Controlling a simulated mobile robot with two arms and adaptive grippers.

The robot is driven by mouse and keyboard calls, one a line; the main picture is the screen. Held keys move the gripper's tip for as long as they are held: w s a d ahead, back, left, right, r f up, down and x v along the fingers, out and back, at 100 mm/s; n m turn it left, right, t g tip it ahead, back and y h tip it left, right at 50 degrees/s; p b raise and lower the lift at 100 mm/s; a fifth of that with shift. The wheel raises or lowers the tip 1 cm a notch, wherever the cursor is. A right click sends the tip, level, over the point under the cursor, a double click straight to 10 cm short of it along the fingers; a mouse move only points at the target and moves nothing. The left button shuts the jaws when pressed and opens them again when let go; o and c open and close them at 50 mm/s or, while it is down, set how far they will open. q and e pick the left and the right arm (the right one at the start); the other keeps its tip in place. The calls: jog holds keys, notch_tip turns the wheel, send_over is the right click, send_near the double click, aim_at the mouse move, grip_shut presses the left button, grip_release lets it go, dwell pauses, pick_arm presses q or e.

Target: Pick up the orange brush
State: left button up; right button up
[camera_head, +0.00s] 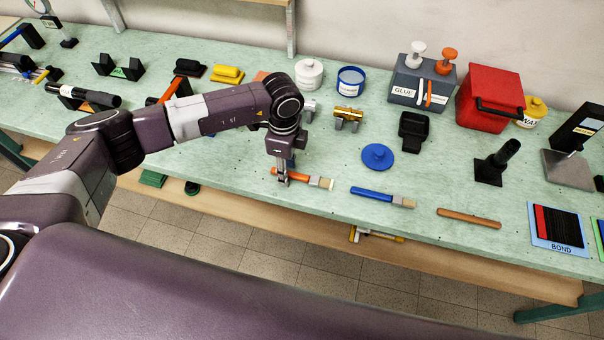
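The orange brush (300,177) lies near the front edge of the green bench, its handle to the left and its pale bristles to the right. My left gripper (282,178) points down at the brush's handle, with its fingers at the handle's left part. The fingers hide a short piece of the handle. I cannot tell whether they are closed on it or only beside it. The brush appears to be at the level of the bench top. My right gripper is not in view.
A blue brush (373,193) and a brown stick (469,218) lie to the right along the front edge of the bench (330,215). A blue round lid (378,156) and a gold-coloured tool (348,116) lie behind. A grey glue box (420,85) and red box (488,95) stand farther back.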

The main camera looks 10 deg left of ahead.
pick_arm(q)
grip_shut()
jog(key=shift+r, duration=0.1)
dwell(0.3)
notch_tip(320, 180, up, 20)
jog(key=b, duration=0.5)
jog(key=c, duration=0.8)
grip_release()
grip_shut()
